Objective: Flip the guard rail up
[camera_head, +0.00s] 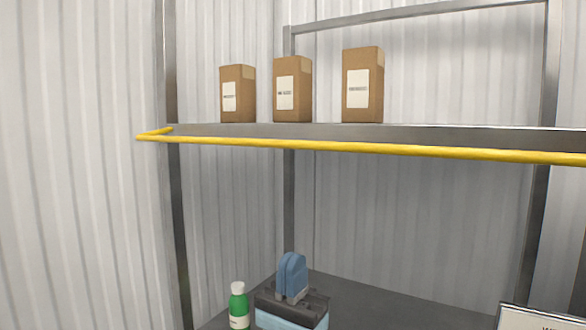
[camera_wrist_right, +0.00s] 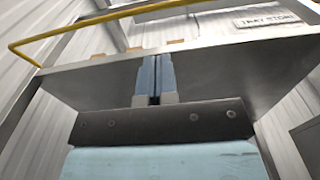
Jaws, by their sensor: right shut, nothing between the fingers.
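The yellow guard rail (camera_head: 350,148) runs level along the front of the upper shelf, close to the height of the shelf edge. Its left end bends back to the shelf post. It also shows in the right wrist view (camera_wrist_right: 110,17), above the shelf's underside. My right gripper (camera_head: 291,260) has blue fingers pointing up, below the rail and apart from it. The fingers are shut together and empty, as the right wrist view also shows (camera_wrist_right: 155,62). My left gripper is not in view.
Three brown packages (camera_head: 237,95) (camera_head: 292,90) (camera_head: 362,85) stand on the upper shelf (camera_head: 430,134). A green bottle (camera_head: 239,305) with a white cap stands left of my right gripper. A sign (camera_wrist_right: 268,20) shows in the right wrist view. The space between gripper and rail looks clear.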

